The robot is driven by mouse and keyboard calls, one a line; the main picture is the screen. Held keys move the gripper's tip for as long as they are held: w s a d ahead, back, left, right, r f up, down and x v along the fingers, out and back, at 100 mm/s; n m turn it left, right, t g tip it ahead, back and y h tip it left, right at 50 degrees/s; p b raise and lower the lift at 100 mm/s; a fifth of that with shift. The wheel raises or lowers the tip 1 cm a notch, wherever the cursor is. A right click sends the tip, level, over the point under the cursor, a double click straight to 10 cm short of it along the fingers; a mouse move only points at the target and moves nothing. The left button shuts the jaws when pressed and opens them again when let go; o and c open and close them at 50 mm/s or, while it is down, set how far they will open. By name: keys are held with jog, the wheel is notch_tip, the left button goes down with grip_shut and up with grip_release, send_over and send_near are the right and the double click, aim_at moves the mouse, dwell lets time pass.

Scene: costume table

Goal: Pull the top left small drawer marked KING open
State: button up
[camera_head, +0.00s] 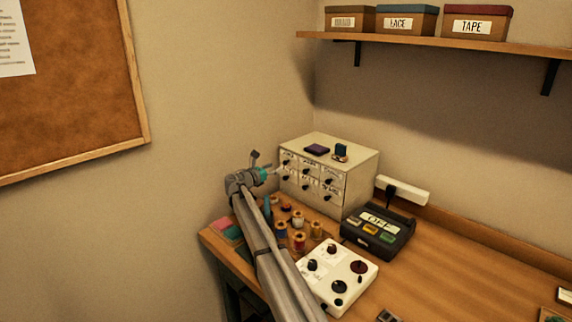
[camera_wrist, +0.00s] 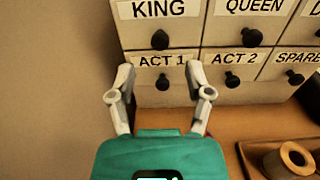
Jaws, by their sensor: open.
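The cream drawer cabinet (camera_head: 352,184) stands at the back of the table, with two rows of small labelled drawers. In the wrist view the KING drawer (camera_wrist: 150,36) is at the top left, flush with the front, with a dark round knob (camera_wrist: 160,39). The ACT 1 drawer (camera_wrist: 165,93) is directly below it, with its own dark knob (camera_wrist: 162,83). My gripper (camera_wrist: 158,72) is open in front of the cabinet, its fingers either side of the ACT 1 knob in the picture and below the KING knob. It holds nothing. In the head view my gripper (camera_head: 272,172) is at the cabinet's left front.
Several thread spools (camera_head: 299,241) stand in front of the cabinet; one spool (camera_wrist: 288,160) shows at the wrist view's lower right. A black box (camera_head: 377,232) and a white control panel (camera_head: 336,276) lie to the right. Small items (camera_head: 317,149) sit on the cabinet top.

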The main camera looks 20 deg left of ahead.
aim_at(284, 163)
jog(key=shift+x, duration=3.25)
grip_shut()
